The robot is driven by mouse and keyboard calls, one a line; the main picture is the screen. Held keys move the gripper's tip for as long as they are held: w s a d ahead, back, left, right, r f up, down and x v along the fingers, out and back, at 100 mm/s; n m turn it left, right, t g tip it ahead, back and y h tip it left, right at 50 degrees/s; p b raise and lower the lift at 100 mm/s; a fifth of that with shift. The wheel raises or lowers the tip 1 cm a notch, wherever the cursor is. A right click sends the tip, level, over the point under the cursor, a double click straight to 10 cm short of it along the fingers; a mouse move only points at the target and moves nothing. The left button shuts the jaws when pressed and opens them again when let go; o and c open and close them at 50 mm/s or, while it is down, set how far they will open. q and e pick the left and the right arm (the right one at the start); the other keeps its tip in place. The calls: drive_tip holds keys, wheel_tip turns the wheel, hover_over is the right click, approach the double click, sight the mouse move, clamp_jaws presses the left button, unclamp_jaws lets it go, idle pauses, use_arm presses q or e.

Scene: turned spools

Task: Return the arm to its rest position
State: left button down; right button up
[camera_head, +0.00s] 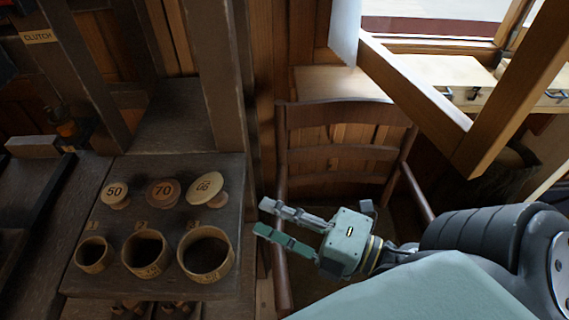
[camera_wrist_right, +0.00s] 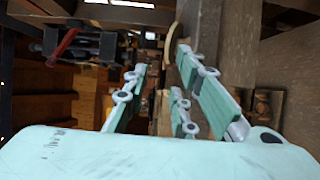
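My right gripper (camera_head: 266,217) is in the middle of the head view, pointing left, just right of a dark wooden bench. Its two fingers are apart with nothing between them. In the right wrist view the fingers of my right gripper (camera_wrist_right: 160,66) also stand apart and empty. My right arm (camera_head: 480,232) comes in from the right edge. My left gripper is in neither view.
Turned spools marked 50 (camera_head: 115,195) and 70 (camera_head: 163,192), and a third (camera_head: 208,190), lie behind three round cups (camera_head: 207,254) on the bench (camera_head: 225,180). A wooden chair (camera_head: 345,112) stands behind my right gripper. A wooden beam (camera_head: 415,95) slants at upper right.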

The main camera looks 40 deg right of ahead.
drive_tip(key=shift+v, duration=0.85)
